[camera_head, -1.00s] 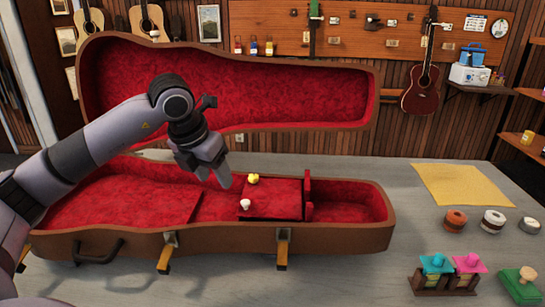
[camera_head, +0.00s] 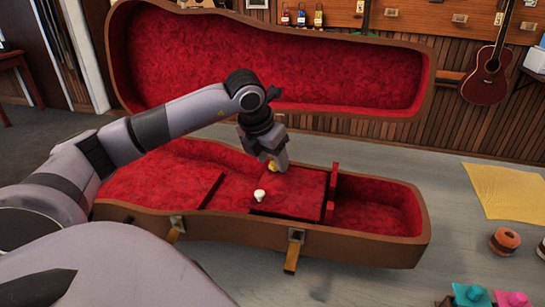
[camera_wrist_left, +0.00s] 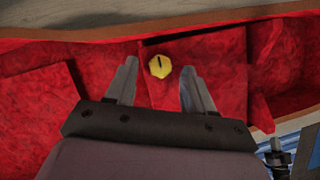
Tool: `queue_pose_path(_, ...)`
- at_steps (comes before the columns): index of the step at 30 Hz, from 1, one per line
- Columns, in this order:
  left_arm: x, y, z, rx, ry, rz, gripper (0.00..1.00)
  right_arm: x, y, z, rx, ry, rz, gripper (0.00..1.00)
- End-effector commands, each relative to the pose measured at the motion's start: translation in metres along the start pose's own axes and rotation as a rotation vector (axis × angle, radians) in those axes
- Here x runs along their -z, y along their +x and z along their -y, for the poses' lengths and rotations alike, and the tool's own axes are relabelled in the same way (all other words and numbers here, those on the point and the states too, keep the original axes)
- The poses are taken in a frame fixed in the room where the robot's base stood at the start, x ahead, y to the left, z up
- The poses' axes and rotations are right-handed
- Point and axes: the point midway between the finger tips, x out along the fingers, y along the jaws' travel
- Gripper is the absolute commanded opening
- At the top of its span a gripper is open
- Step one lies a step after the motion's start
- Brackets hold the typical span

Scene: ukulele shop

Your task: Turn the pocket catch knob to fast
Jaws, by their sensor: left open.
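The yellow pocket catch knob (camera_head: 272,167) sits on the red pocket lid (camera_head: 300,190) inside the open instrument case (camera_head: 360,250). In the left wrist view the knob (camera_wrist_left: 159,67) shows a dark slot running roughly up and down the picture. My left gripper (camera_head: 277,168) is over the knob and partly hides it in the head view. In the left wrist view the left gripper (camera_wrist_left: 158,92) is open, and the knob shows between and slightly beyond its fingertips, with no finger visibly touching it. A white knob (camera_head: 260,195) stands nearer on the same lid. My right gripper is not in view.
The case's raised lid (camera_head: 280,65) stands behind my left arm. Latches (camera_head: 293,250) hang on the case's front. A yellow cloth (camera_head: 505,190) and a brown spool (camera_head: 505,240) lie on the grey table at the right. The table (camera_head: 450,215) between case and cloth is clear.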

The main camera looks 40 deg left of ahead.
Motion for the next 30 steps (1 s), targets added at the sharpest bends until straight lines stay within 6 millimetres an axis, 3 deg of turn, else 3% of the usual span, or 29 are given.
queue_pose_path(10,0.0002,0.0070,0.0005,0.001,0.001,0.001,0.53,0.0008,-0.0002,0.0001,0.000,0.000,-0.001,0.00)
queue_pose_path(11,0.0001,0.0069,0.0005,0.001,0.001,0.001,0.47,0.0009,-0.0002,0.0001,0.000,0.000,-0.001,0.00)
queue_pose_path(15,0.0001,0.0068,0.0005,0.001,0.001,0.001,0.01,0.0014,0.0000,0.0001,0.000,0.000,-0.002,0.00)
queue_pose_path(30,0.0003,0.0076,-0.0015,0.038,0.091,0.001,0.00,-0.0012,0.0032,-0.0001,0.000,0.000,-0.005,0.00)
